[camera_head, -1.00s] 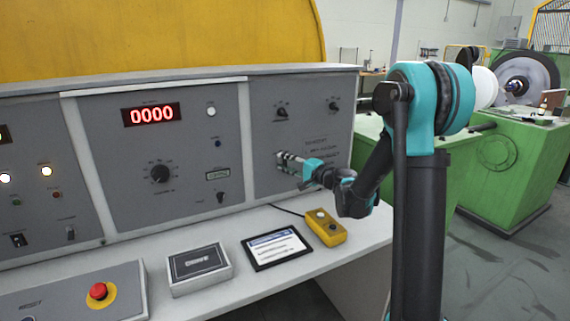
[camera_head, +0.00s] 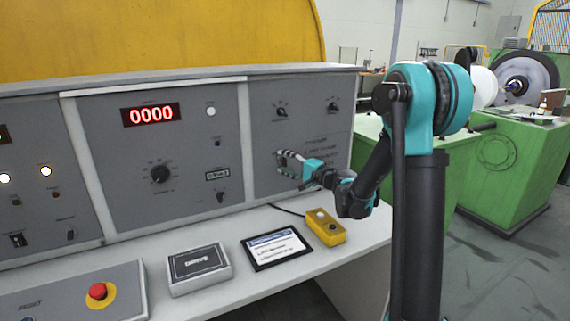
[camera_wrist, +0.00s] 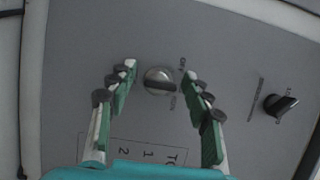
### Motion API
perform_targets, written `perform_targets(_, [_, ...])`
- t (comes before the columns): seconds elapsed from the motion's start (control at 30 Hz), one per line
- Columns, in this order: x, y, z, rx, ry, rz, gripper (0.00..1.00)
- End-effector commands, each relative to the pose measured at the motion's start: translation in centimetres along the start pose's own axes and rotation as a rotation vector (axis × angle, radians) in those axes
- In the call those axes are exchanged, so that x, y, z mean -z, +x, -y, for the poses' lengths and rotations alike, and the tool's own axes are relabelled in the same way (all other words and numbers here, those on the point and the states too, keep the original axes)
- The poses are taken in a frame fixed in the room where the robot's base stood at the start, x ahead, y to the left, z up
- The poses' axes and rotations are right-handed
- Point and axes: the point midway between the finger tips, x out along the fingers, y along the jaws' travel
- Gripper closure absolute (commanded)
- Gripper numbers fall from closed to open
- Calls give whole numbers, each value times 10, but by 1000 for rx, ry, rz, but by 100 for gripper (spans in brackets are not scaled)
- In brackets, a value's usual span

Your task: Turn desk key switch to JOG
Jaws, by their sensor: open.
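In the wrist view a round silver switch with a dark bar across it (camera_wrist: 158,81), likely the desk key switch, sits on the grey panel. Its bar lies roughly level in that picture. My gripper (camera_wrist: 159,69) is open, with one finger on each side of the switch and a visible gap to each. I cannot tell how far the fingertips are from the panel.
A black knob (camera_wrist: 280,105) is right of the fingers in the wrist view. In the head view, knobs (camera_head: 281,113) sit above my gripper. Below are the white desk, a yellow pendant (camera_head: 326,228), a tablet (camera_head: 276,248) and a red stop button (camera_head: 98,291).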

Motion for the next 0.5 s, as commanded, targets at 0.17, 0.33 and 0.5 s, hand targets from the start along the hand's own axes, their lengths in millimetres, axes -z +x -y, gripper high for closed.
perform_targets(0.17, [0,-10,0,0,0,-1,50])
perform_targets(0.33, [1,-40,0,0,0,-4,50])
perform_targets(0.5, [1,-76,0,0,0,-4,50])
